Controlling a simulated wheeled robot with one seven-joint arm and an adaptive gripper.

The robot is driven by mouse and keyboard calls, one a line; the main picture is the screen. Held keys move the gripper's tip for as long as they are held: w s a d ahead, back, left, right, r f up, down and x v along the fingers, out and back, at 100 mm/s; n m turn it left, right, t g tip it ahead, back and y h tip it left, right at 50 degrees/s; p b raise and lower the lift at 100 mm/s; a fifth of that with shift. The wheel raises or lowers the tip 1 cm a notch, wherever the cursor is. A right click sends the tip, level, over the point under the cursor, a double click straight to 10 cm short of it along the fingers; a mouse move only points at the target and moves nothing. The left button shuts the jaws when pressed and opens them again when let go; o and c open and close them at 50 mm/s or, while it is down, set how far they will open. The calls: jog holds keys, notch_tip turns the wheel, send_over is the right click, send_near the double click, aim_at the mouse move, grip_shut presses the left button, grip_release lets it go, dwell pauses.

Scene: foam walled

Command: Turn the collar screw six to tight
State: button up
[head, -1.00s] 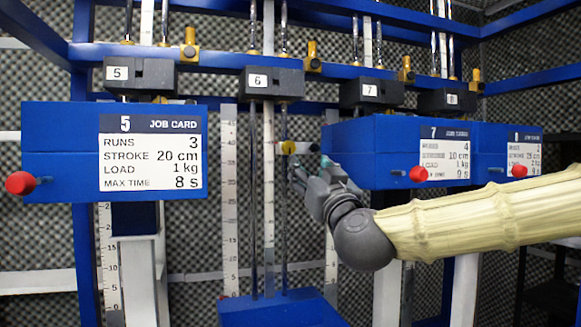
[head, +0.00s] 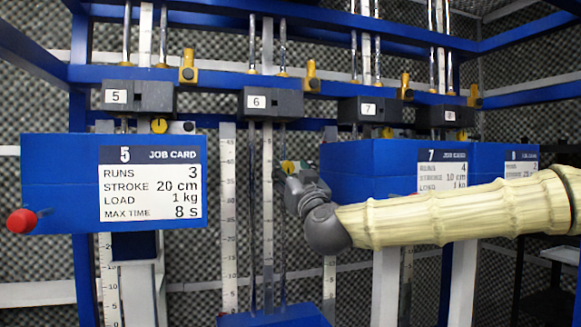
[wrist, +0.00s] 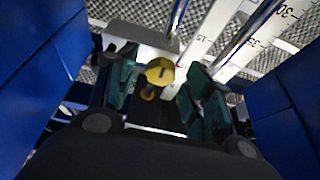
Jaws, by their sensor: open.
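The collar screw six is a small yellow knob (head: 289,167) on the rods below the block marked 6 (head: 257,103) in the head view. It also shows in the wrist view as a yellow screw head (wrist: 160,71) with a dark mark, between the two fingers and beyond their roots. My gripper (head: 292,178) is at the screw in the head view and partly covers it. In the wrist view my gripper (wrist: 162,88) is open, with a teal finger on each side of the screw. I see a gap on both sides; contact cannot be told.
The blue job card box 5 (head: 60,180) stands left, with a red knob (head: 21,220). The blue box 7 (head: 370,165) is close on the right, beside my arm. Blue walls flank my gripper in the wrist view (wrist: 40,60). Scales and rods stand behind.

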jog(key=shift+w+a+r, duration=0.1)
jog(key=shift+w+r, duration=0.05)
jog(key=shift+w, duration=0.05)
jog(key=c, duration=1)
jog(key=shift+c, duration=0.3)
